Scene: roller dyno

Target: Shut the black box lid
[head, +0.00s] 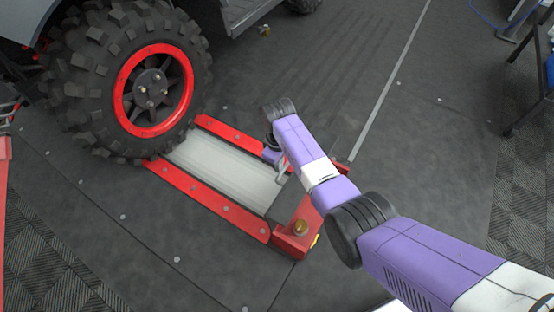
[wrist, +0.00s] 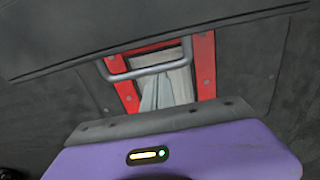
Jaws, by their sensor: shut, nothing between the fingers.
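In the wrist view a dark panel (wrist: 130,35) with a slanting straight edge fills the top; it looks like the black box lid, standing raised. A grey U-shaped handle (wrist: 150,72) hangs at its edge, in front of the red frame. In the head view the handle (head: 282,173) shows beside my gripper (head: 272,155), near the right end of the red frame; the lid is thin and mostly hidden by my arm. The box body cannot be made out.
A red roller frame (head: 205,190) with a pale roller bed lies on the dark floor. A large black tyre with a red rim (head: 125,95) stands at its left end. The floor (head: 430,140) to the right is clear; a dark stand (head: 525,75) is at upper right.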

